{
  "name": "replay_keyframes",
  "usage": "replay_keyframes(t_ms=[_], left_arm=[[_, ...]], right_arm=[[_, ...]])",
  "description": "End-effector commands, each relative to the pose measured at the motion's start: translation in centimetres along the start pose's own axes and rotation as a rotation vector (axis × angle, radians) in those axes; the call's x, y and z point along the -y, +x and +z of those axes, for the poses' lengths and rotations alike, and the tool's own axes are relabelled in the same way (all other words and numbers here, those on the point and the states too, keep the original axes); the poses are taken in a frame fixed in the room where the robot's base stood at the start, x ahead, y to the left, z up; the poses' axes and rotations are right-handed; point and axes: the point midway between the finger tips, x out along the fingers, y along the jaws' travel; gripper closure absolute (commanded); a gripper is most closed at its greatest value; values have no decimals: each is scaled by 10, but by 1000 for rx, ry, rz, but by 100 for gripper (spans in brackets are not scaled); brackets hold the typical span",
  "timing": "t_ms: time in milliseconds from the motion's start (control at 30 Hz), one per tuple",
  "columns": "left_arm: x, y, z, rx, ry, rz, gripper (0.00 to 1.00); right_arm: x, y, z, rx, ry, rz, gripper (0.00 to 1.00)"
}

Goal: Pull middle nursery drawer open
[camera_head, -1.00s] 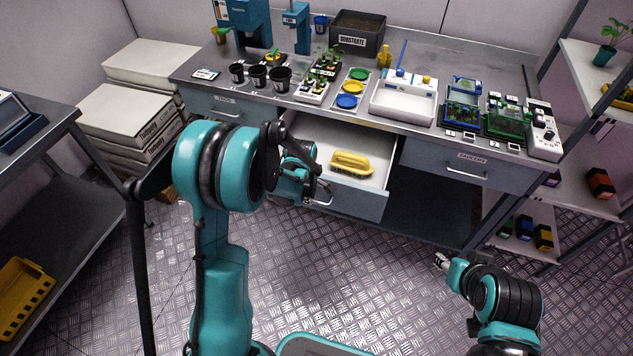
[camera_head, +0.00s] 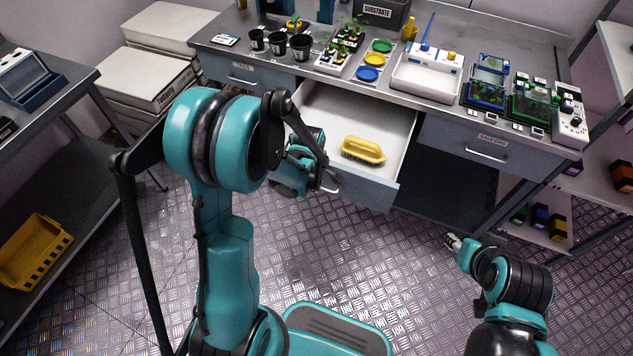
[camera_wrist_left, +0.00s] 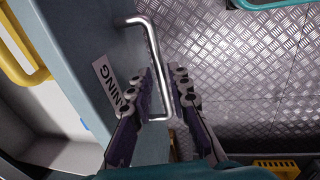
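The middle drawer (camera_head: 397,152) stands well open from the bench, with a yellow-handled brush (camera_head: 363,150) inside it. In the left wrist view its grey front (camera_wrist_left: 80,50) carries a label ending in "NING" and a metal bar handle (camera_wrist_left: 152,45). My left gripper (camera_head: 325,172) is at the drawer front, partly covering it in the head view. In the wrist view the handle bar passes between the fingers of my left gripper (camera_wrist_left: 162,72), which stand apart with a gap beside the bar. My right gripper (camera_head: 453,241) hangs low over the floor, away from the drawer; its fingers are too small to read.
The left drawer (camera_head: 245,80) and the right drawer (camera_head: 470,143) are shut. The bench top holds pots, seedlings, coloured dishes and a white tray (camera_head: 425,82). A side table (camera_head: 60,95) stands left, shelves right. Floor (camera_head: 330,255) before the drawer is clear.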

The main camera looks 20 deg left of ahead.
Motion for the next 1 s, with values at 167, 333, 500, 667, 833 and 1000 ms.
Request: replay_keyframes(t_ms=[167,333,500,667,833,1000], left_arm=[[0,0,0,0,0,0,81],[0,-5,0,0,0,0,81],[0,-29,0,0,0,0,81],[1,-62,0,0,0,0,81],[1,-94,0,0,0,0,81],[0,-114,0,0,0,0,81]], right_arm=[[0,0,0,0,0,0,60],[0,0,0,0,0,0,60],[0,0,0,0,0,0,60],[0,0,0,0,0,0,60],[0,0,0,0,0,0,60],[0,0,0,0,0,0,60]])
